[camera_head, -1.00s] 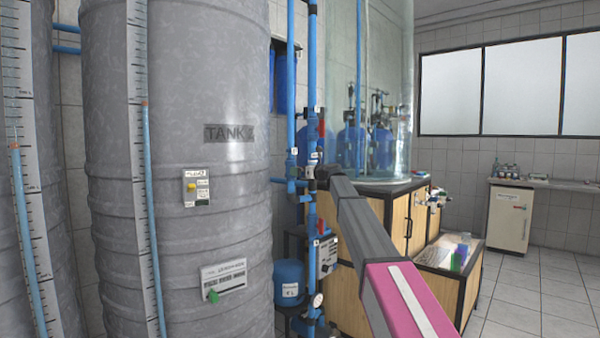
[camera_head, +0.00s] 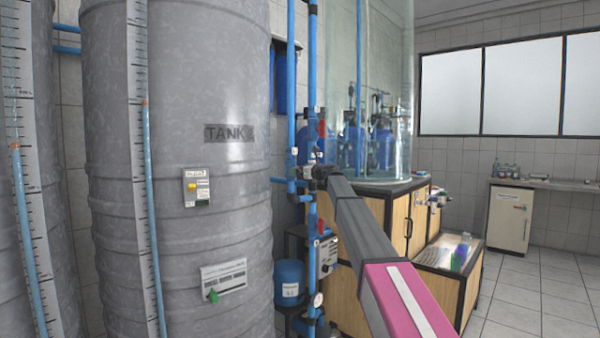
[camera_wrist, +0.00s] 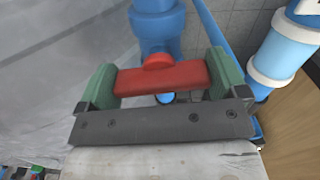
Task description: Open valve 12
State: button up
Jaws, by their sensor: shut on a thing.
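In the wrist view, a red valve handle (camera_wrist: 163,77) lies crosswise between the green fingers of my gripper (camera_wrist: 161,68). A finger is at each end of the handle, and the gripper is shut on it. The handle sits on a blue pipe fitting (camera_wrist: 158,30). In the head view, my gripper (camera_head: 313,172) is at the vertical blue pipe (camera_head: 312,70) beside the tank, and the held handle cannot be made out there. No number 12 is readable on the valve.
A grey tank (camera_head: 180,130) marked TANK 2 stands close on the left. Other red handles show above (camera_head: 322,128) and below (camera_head: 321,226) my gripper. A wooden cabinet (camera_head: 397,225) with a glass cylinder on top stands behind my arm. The tiled floor at right is open.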

jog(key=n, duration=0.8)
jog(key=shift+n, duration=0.4)
jog(key=n, duration=0.4)
jog(key=shift+n, duration=2.1)
jog(key=o, duration=0.6)
jog(key=shift+s+d, duration=0.1)
